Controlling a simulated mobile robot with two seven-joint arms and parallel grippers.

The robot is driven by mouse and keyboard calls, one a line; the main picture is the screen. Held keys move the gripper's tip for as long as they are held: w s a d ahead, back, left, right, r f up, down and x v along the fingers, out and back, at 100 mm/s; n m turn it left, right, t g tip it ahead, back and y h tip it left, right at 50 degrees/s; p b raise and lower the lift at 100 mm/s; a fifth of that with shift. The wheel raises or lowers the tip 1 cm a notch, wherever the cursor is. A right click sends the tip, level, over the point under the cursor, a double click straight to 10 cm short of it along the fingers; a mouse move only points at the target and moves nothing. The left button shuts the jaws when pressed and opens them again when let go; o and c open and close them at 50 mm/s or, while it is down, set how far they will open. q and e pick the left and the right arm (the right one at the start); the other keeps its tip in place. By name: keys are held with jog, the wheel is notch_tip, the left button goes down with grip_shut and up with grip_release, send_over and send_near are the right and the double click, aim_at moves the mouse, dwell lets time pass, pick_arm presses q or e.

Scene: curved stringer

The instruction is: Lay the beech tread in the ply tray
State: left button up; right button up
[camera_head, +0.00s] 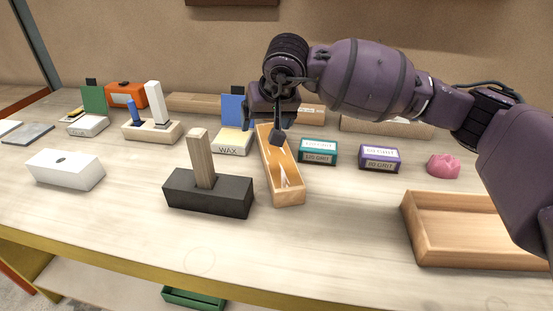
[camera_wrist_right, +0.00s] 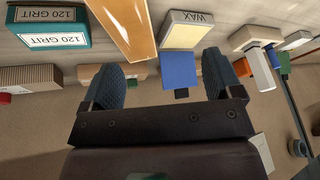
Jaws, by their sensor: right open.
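The ply tray (camera_head: 478,262) is an empty, shallow wooden box at the right of the bench. A pale wooden piece (camera_head: 201,158) stands upright in a black block (camera_head: 208,195) left of centre; it may be the beech tread. A long wooden piece with a glossy amber top (camera_head: 285,178) lies at the centre, and I cannot tell whether it is a tread or a trough. My right gripper (camera_head: 263,126) is open over its far end, with nothing between its fingers. The wrist view shows the open fingers (camera_wrist_right: 162,76) and the amber piece (camera_wrist_right: 124,22). My left gripper is out of view.
A WAX block (camera_head: 232,141) is left of the amber piece. Teal (camera_head: 318,151) and purple (camera_head: 380,158) grit boxes and a pink lump (camera_head: 443,166) are to its right. A white block (camera_head: 65,168) lies at left. The bench front between black block and tray is clear.

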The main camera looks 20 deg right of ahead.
jog(key=shift+s+d+f+m+g+h, duration=0.15)
jog(key=shift+s+d+g+h, duration=0.1)
jog(key=shift+d+h, duration=0.3)
jog(key=shift+s+d+f+m+g+h, duration=0.2)
jog(key=shift+d+h, duration=0.15)
jog(key=shift+d, duration=0.35)
jog(key=b+x, duration=0.1)
jog(key=x, duration=0.4)
jog(key=shift+w+f, duration=0.1)
jog(key=shift+f, duration=0.55)
jog(key=x, duration=0.2)
jog(key=b+x, duration=0.1)
jog(key=x, duration=0.1)
jog(key=shift+s+f, duration=0.35)
jog(key=shift+w+f, duration=0.1)
jog(key=shift+r, duration=0.2)
jog(key=shift+c, duration=0.9)
jog(key=c, duration=0.9)
jog(key=shift+c, duration=0.6)
notch_tip(320, 180, up, 9)
jog(key=shift+r+p, duration=0.15)
jog(key=shift+p, duration=0.45)
pick_arm(q)
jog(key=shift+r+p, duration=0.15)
jog(key=shift+p, duration=0.6)
pick_arm(e)
notch_tip(320, 180, up, 11)
send_over(277, 151)
